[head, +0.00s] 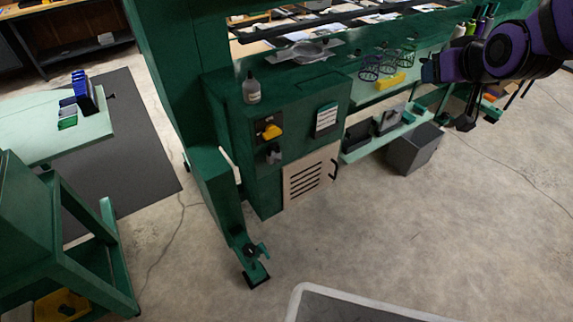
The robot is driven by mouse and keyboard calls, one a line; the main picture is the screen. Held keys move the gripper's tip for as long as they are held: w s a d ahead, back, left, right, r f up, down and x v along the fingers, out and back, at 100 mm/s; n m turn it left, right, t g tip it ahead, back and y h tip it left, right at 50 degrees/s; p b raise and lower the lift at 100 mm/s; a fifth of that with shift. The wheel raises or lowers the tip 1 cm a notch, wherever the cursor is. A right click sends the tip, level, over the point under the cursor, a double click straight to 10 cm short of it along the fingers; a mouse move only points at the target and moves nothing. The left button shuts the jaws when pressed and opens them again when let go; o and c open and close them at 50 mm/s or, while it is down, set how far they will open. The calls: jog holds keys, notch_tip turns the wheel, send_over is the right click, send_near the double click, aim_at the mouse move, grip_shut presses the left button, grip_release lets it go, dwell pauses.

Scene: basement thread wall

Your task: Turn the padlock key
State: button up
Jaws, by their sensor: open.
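A small dark grey object that looks like the padlock (272,154) is on the front of a green cabinet (302,150), below a yellow-handled fitting (268,130). It is too small for me to make out a key or its angle. My gripper (479,116) hangs at the upper right below my purple arm. It is open, appears empty, and is well to the right of the cabinet, apart from the padlock.
A beige vented door (311,178) with a dark handle is low on the cabinet. A bottle (251,88) stands on top. A grey bin (414,148) and shelf (372,146) are to the right. A pale table (38,137) is at left.

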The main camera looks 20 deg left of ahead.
jog(key=w+a+f+n+y, duration=0.1)
jog(key=w+a+f, duration=0.1)
jog(key=a+f, duration=0.2)
jog(key=w+a+f+y, duration=0.1)
jog(key=w+a+f, duration=0.1)
jog(key=a+f, duration=0.15)
jog(key=n+t+y, duration=0.2)
jog(key=n+y, duration=0.2)
jog(key=y, duration=0.4)
send_near(279, 163)
jog(key=x, duration=0.9)
jog(key=shift+w+f, duration=0.1)
jog(key=shift+c, duration=0.2)
jog(key=c, duration=0.9)
